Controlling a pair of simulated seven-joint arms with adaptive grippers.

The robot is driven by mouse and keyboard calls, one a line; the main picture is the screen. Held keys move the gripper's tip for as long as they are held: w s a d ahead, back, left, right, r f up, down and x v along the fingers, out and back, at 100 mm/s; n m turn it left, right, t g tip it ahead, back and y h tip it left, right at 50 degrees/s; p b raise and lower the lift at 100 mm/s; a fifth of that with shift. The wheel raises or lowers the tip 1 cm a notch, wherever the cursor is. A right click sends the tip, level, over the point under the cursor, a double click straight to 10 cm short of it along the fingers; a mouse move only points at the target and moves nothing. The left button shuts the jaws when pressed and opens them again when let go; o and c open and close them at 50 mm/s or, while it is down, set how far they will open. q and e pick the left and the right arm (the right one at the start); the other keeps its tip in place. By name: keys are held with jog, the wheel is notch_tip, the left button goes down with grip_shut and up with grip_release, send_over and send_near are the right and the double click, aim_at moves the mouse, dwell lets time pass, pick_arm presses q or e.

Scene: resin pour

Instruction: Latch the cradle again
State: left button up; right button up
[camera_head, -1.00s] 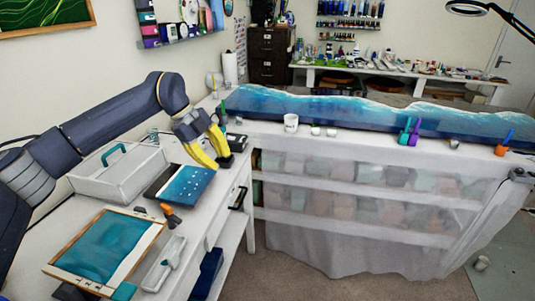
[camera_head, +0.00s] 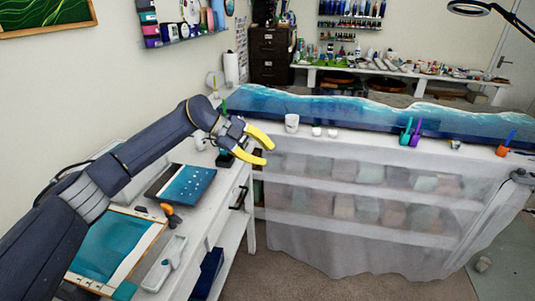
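I cannot tell for sure which thing is the cradle, and no latch can be made out. A white elongated holder (camera_head: 160,268) lies at the front edge of the left table. A blue panel with pale dots (camera_head: 187,185) lies behind it, and a wood-framed teal panel (camera_head: 108,245) lies to its left, partly covered by my arm. My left gripper (camera_head: 270,153) has yellow fingers spread apart with nothing between them. It is in the air by the table's far right corner, pointing right, clear of both panels. My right gripper is not in view.
A small black object (camera_head: 225,159) sits near the table corner beneath my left gripper. An orange-and-dark tool (camera_head: 171,213) lies by the blue panel. A long blue resin slab (camera_head: 350,112) runs across the back, with a white cup (camera_head: 291,122) at its front edge.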

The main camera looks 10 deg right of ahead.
pick_arm(q)
jog(key=shift+d, duration=0.25)
dwell(0.3)
jog(key=w+a+r+n+t+y, duration=0.1)
jog(key=w+a+r+y, duration=0.15)
jog(key=a, duration=0.65)
jog(key=w+a+r+t+y, duration=0.1)
jog(key=w+a+r, duration=0.15)
jog(key=a, duration=0.65)
jog(key=s+a+n+g+y, duration=0.1)
jog(key=s+a+n+y, duration=0.15)
jog(key=a, duration=1.15)
jog(key=g+y, duration=0.1)
jog(key=g, duration=0.2)
send_near(165, 205)
jog(key=x, duration=1)
jog(key=shift+f, duration=0.15)
